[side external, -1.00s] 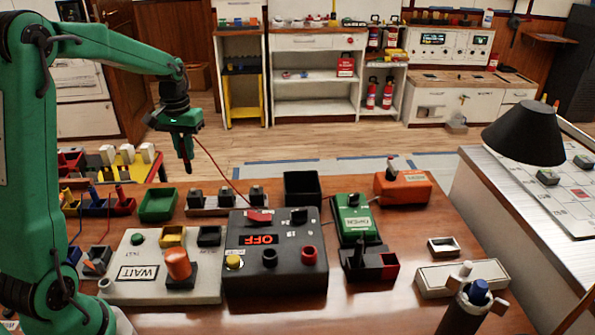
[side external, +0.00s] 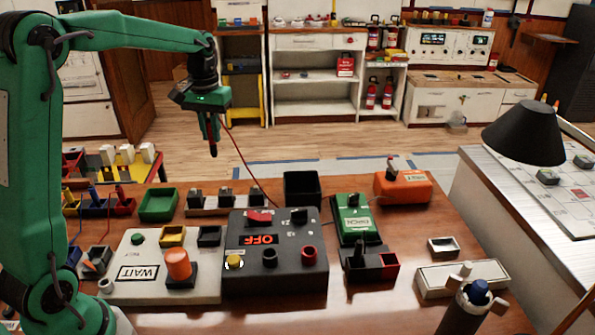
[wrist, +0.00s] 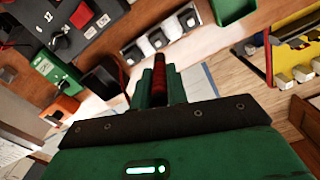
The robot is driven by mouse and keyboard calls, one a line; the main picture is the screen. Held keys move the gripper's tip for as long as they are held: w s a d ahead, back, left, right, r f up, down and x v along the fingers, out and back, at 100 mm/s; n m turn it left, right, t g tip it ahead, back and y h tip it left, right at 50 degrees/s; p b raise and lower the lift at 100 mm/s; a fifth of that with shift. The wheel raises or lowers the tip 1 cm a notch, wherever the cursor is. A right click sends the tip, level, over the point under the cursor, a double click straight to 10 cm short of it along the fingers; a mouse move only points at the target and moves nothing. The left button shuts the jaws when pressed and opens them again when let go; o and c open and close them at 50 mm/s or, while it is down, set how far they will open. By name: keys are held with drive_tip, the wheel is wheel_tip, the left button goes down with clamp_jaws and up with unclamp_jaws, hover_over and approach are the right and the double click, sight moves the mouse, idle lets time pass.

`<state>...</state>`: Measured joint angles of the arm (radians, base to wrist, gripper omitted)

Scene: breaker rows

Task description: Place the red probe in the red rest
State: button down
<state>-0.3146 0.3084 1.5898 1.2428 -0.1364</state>
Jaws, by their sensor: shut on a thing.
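My gripper (side external: 212,148) is high in the air above the back left of the table, fingers pointing down, shut on the red probe. The red probe (wrist: 158,68) shows between the green fingers in the wrist view; in the side view the fingers mostly hide it. A thin red lead runs from it down toward the black meter box (side external: 290,283) with the OFF display. The red rest (side external: 389,261) is a small red open box, seemingly empty, right of a black rest that holds a black probe (side external: 357,247). My gripper is far to the left of the red rest and higher.
A green box (side external: 353,217) and an orange box (side external: 403,188) stand behind the rests. A dark open bin (side external: 302,187) stands behind the meter. A white WAIT panel (side external: 135,290) with an orange knob lies left. Bare table lies in front of the red rest.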

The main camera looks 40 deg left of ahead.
drive_tip(key=w+d+m, duration=0.2)
drive_tip(key=w+d, duration=0.2)
drive_tip(key=d, duration=1)
drive_tip(key=w+d+m, duration=0.1)
drive_tip(key=w+d, duration=0.2)
drive_tip(key=d, duration=1.1)
drive_tip(key=s+d+m, duration=0.1)
drive_tip(key=s+d, duration=0.2)
drive_tip(key=d, duration=0.8)
drive_tip(key=s+d+m, duration=0.1)
drive_tip(key=s+d, duration=0.3)
drive_tip(key=d, duration=0.8)
wheel_tip(320, 180, down, 6)
drive_tip(key=w+a+f, duration=0.6)
drive_tip(key=w, duration=0.4)
drive_tip(key=shift+f, duration=0.4)
drive_tip(key=shift+w+f, duration=0.1)
drive_tip(key=shift+f, duration=1.95)
drive_tip(key=shift+f, duration=0.1)
